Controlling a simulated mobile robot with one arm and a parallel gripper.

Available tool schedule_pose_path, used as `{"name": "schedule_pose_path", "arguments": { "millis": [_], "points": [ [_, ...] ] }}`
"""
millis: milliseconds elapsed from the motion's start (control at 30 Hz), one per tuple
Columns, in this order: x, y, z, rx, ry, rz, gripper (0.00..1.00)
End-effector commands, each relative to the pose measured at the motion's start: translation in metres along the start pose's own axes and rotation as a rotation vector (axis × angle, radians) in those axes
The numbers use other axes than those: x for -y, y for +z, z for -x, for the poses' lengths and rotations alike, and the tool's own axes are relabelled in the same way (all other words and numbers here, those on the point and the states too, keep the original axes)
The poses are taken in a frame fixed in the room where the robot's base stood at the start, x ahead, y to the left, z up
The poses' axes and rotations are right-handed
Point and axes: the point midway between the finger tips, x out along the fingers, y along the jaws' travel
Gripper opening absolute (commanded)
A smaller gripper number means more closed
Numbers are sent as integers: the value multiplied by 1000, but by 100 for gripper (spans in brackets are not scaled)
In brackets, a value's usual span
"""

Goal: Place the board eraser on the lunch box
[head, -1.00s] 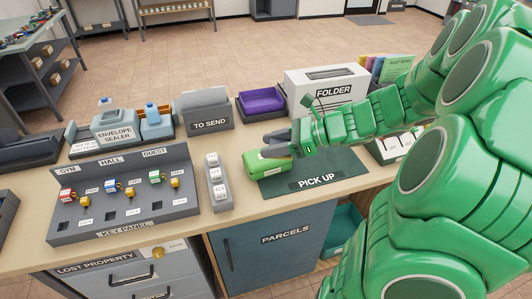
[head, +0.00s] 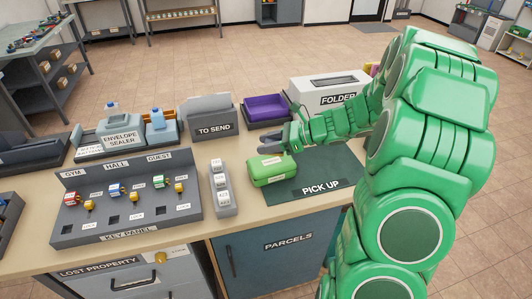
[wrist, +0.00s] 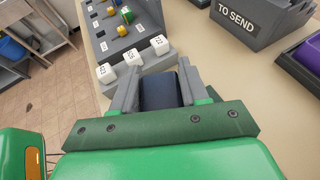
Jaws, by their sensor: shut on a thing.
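The lunch box (head: 271,170) is a green box with pale labels, standing on the counter at the left edge of the dark green PICK UP mat (head: 320,183) in the head view. My gripper (head: 275,142) is just behind and above it in the picture. It is shut on a dark block, the board eraser (wrist: 160,90), which shows between the two grey fingers in the wrist view. In the head view the eraser is small and hard to separate from the fingers. I cannot make out the lunch box in the wrist view.
The key panel (head: 125,228) and a grey rack of white blocks (head: 221,188) stand left of the lunch box. Behind are the TO SEND holder (head: 212,129), a purple tray (head: 266,108) and the FOLDER box (head: 325,92). The mat's front part is clear.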

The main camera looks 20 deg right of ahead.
Motion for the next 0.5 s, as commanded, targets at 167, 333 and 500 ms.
{"name": "schedule_pose_path", "arguments": {
  "millis": [167, 333, 500],
  "points": [
    [12, -15, -11, 0, 2, -3, 14],
    [18, -19, -15, 1, 1, -2, 14],
    [21, -23, -18, 0, 1, -2, 14]
  ]
}}
